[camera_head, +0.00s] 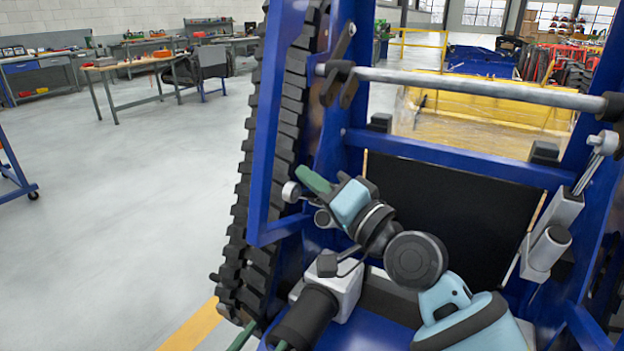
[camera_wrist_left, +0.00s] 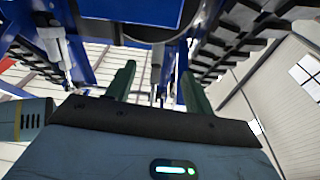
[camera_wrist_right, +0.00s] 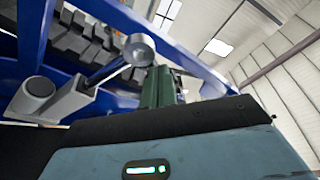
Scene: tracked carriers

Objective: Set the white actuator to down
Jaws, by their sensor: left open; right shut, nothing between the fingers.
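A white actuator (camera_head: 553,215) with a motor cylinder stands tilted on the right side of the blue frame; its rod reaches up to a round end. A second, light grey-white actuator (camera_head: 325,218) is mostly hidden behind my right arm at the left post. Its rod and round end (camera_wrist_right: 138,48) show in the right wrist view. My right gripper (camera_head: 313,180) is shut and empty, its green fingers close beside that round end; I cannot tell whether they touch. My left gripper (camera_wrist_left: 157,85) is open and empty, low at the bottom edge of the head view.
A blue frame (camera_head: 450,160) with a grey crossbar (camera_head: 465,88) and black track (camera_head: 270,140) surrounds the arms. A white box with a black cylinder (camera_head: 305,318) sits low in front. Open floor (camera_head: 120,200) lies left; workbenches (camera_head: 130,66) stand far back.

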